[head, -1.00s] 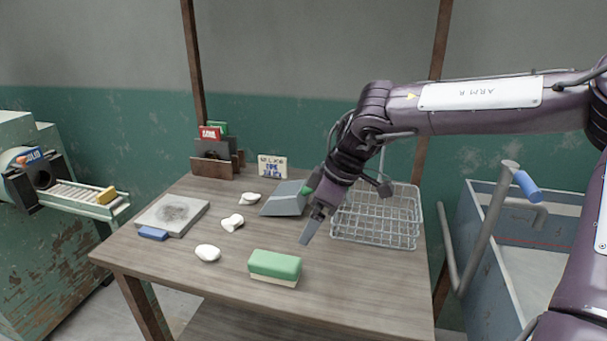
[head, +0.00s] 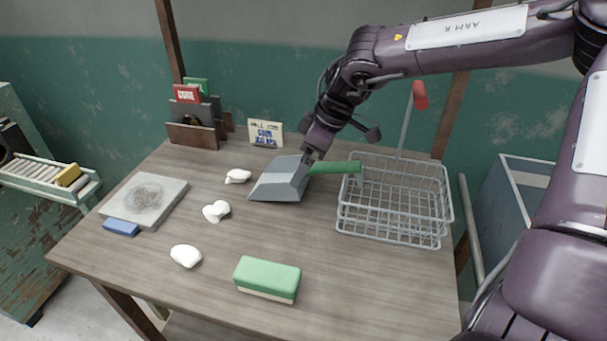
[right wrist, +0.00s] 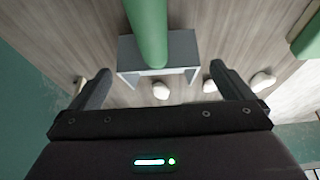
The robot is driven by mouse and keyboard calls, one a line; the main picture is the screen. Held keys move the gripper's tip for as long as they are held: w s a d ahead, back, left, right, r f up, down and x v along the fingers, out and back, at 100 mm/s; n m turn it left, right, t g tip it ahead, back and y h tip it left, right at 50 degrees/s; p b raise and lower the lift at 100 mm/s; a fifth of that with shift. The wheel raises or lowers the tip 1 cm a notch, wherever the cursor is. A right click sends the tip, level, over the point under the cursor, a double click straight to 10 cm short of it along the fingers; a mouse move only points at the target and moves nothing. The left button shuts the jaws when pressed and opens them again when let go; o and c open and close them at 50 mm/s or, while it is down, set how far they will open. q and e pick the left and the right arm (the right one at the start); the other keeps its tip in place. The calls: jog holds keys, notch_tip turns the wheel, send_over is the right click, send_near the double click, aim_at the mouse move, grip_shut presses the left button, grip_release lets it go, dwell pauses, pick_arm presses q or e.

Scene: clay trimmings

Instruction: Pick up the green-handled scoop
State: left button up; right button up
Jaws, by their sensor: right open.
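The scoop has a grey pan (head: 280,179) resting on the wooden table and a green handle (head: 335,168) pointing right, its end at the basket's left rim. My right gripper (head: 311,155) is at the handle's pan end, with its fingers partly hidden. In the right wrist view, my right gripper (right wrist: 160,75) is open, one finger on each side of the green handle (right wrist: 148,30). The handle lies between them with a gap on both sides. The grey pan (right wrist: 182,47) shows beyond it. My left gripper is not in view.
A wire basket (head: 395,220) with a red grip stands right of the scoop. White clay lumps (head: 217,211) lie to its left. A green-and-cream block (head: 268,278) lies in front. A stained slab (head: 145,200) and blue block (head: 121,227) are at left. The table's front right is clear.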

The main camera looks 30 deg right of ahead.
aim_at(273, 185)
jog(key=x, duration=0.4)
jog(key=shift+w+d, duration=0.1)
jog(key=shift+w, duration=0.05)
jog(key=c, duration=0.9)
jog(key=shift+r, duration=0.1)
